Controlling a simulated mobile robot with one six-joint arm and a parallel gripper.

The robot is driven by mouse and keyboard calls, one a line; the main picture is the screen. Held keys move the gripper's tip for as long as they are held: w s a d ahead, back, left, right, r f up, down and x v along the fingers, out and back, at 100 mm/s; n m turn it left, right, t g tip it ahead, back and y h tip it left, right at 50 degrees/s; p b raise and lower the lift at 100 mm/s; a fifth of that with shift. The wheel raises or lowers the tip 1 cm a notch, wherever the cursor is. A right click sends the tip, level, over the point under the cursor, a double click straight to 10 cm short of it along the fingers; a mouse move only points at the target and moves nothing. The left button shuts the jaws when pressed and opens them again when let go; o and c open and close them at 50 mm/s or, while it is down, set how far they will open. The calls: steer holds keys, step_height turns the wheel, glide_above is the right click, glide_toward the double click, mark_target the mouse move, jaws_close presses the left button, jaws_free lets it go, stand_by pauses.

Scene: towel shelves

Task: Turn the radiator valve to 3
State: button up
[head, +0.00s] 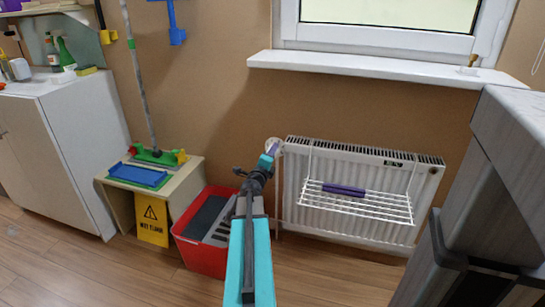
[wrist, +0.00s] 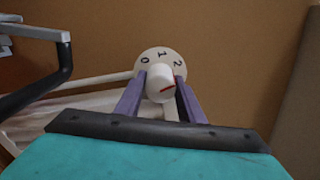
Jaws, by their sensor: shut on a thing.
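The radiator valve (head: 272,142) is a small white part at the upper left corner of the white radiator (head: 340,225). In the wrist view its pale dial plate (wrist: 161,54) shows the digits 0, 1 and 2; no 3 can be read. The white round knob (wrist: 157,77) stands in front of the plate, with a short red mark low on its right side, slanting slightly up to the right, below the 2. My gripper (wrist: 160,88) has one purple finger on each side of the knob and is shut on it. In the head view my gripper (head: 271,152) hides part of the valve.
A wire rack (head: 355,204) with a purple folded cloth (head: 343,190) hangs on the radiator. A red bin (head: 192,255) and a small wooden table (head: 190,172) stand to the left. The window sill (head: 380,68) juts out above. A dark grey unit (head: 515,130) is at right.

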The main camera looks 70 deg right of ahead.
steer(key=m+b, duration=0.2)
steer(key=m, duration=0.2)
steer(key=shift+w, duration=0.2)
steer(key=m+b, duration=0.2)
steer(key=m, duration=0.2)
steer(key=shift+r, duration=0.15)
steer(key=o, duration=0.8)
steer(key=shift+r, duration=0.1)
steer(key=shift+s, duration=0.1)
steer(key=shift+a, duration=0.1)
